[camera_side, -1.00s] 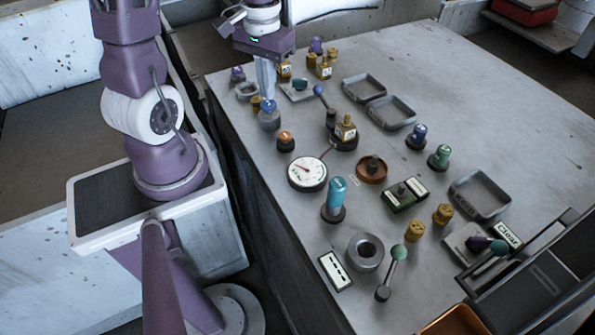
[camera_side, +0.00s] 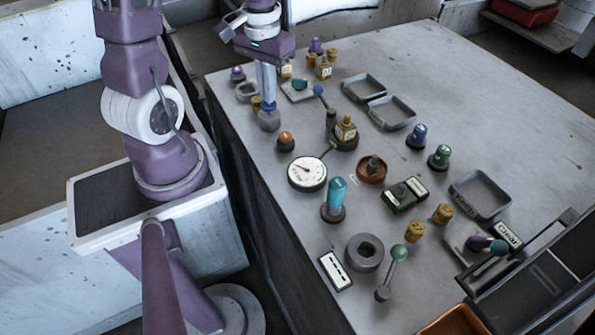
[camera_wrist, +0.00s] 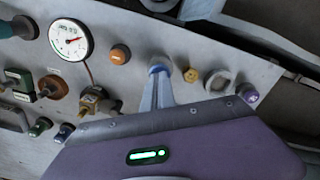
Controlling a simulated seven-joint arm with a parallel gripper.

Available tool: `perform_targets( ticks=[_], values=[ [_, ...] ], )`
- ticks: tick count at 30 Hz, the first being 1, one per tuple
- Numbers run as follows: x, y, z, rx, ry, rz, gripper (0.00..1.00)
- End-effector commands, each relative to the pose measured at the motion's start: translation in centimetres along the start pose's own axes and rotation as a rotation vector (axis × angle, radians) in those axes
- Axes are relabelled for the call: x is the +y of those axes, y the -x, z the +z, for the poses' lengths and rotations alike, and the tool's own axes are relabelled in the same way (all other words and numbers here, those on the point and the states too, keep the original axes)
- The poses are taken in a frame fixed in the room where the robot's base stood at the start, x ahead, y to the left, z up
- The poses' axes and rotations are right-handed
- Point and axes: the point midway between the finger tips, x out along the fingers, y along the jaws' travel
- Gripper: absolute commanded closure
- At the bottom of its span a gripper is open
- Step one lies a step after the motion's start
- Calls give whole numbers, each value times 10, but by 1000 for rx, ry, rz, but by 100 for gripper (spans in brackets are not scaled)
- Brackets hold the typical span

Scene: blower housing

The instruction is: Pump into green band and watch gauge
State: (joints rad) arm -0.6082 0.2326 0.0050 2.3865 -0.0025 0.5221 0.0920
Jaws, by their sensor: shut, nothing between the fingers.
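The round white gauge (camera_side: 307,173) stands left of the table's middle, with a dark rim. Its needle points to the upper left in the side view. The gauge also shows in the wrist view (camera_wrist: 70,38); its band colours are too small to read surely.
An orange button (camera_side: 285,141) stands between the pump and gauge. A blue-knobbed lever (camera_side: 319,91) and a brass valve block (camera_side: 346,132) lie to the right. A brass knob (camera_wrist: 191,75) is close beside my fingers. Empty grey trays (camera_side: 391,113) sit behind; the far right tabletop is clear.

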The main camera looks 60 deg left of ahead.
Motion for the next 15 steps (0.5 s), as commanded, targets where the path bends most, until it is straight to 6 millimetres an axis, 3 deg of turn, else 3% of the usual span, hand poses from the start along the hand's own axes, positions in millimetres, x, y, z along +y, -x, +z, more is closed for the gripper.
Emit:
perform_targets(
  ticks=[15],
  values=[
    [0, -21, 0, -2, 0, 0, 100]
  ],
)
